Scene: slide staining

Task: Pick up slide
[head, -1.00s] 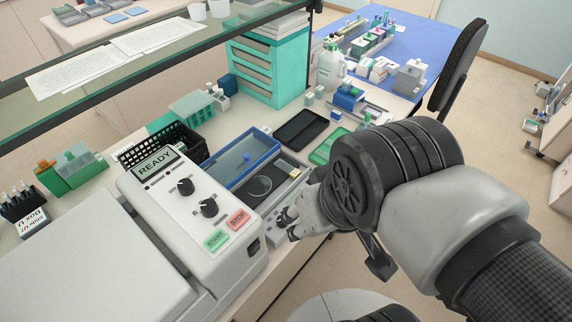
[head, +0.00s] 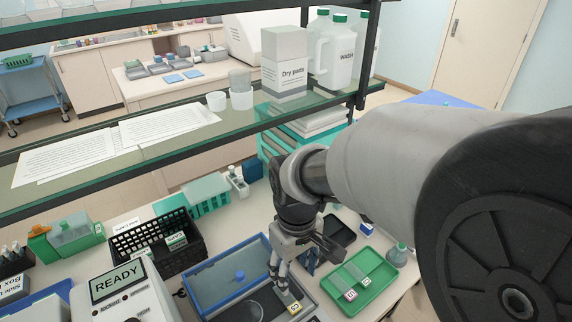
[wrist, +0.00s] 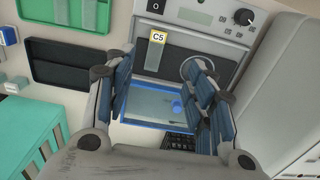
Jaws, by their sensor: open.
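In the head view my gripper (head: 279,278) points down over the right end of the blue-rimmed tray (head: 195,290). In the wrist view this tray (wrist: 157,124) lies between and behind the fingers.
A green tray (head: 338,300) with labelled slides lies to the right. A black basket (head: 150,262) and the READY machine (head: 120,284) stand at left. A glass shelf (head: 190,135) carrying papers and bottles crosses above the bench. A black tray (wrist: 60,64) shows in the wrist view.

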